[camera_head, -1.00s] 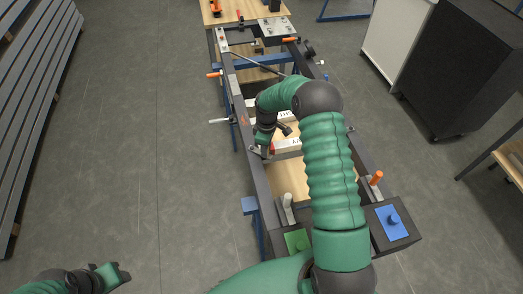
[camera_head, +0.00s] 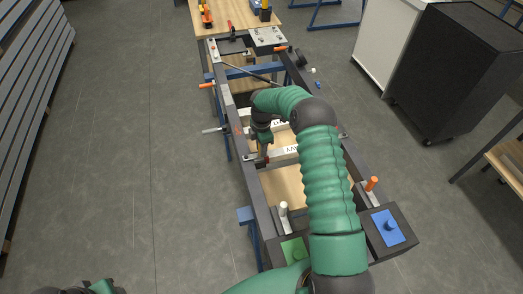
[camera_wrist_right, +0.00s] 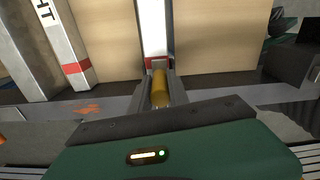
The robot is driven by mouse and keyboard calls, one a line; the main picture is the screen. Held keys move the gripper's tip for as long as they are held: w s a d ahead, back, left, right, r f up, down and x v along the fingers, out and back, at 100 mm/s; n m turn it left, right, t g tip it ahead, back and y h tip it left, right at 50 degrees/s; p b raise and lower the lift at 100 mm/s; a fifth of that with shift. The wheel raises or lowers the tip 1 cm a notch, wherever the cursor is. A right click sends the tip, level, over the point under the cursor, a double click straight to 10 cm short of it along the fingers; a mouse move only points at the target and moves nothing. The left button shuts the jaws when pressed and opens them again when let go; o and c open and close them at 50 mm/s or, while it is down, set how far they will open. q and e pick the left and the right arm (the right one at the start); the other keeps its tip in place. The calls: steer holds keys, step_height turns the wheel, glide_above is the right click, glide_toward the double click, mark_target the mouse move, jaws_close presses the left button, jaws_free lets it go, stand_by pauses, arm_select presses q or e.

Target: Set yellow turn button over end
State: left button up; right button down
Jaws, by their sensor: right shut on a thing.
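The yellow turn button (camera_wrist_right: 159,88) shows in the right wrist view as a short amber peg between the fingers, at the end of a white bar with a red band (camera_wrist_right: 156,62). My right gripper (camera_wrist_right: 159,94) is shut on it, a finger on each side. In the head view my right gripper (camera_head: 262,158) points down at the frame's left rail, and the button is too small to make out there. My left gripper (camera_head: 106,287) is cut off at the bottom left edge, away from the frame, and its fingers are unclear.
The long dark container frame (camera_head: 239,148) has orange handles (camera_head: 371,184) and pale levers (camera_head: 284,212) along its rails. A blue button box (camera_head: 387,225) and a green one (camera_head: 293,249) sit at the near end. Another white bar (camera_wrist_right: 62,45) lies left in the wrist view.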

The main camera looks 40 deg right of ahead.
steer(key=shift+w+d+r, duration=0.1)
steer(key=shift+d, duration=0.05)
stand_by(0.3)
steer(key=c, duration=1.3)
jaws_free()
steer(key=shift+o, duration=0.2)
step_height(320, 180, up, 17)
steer(key=shift+f+b, duration=0.2)
steer(key=shift+b, duration=0.25)
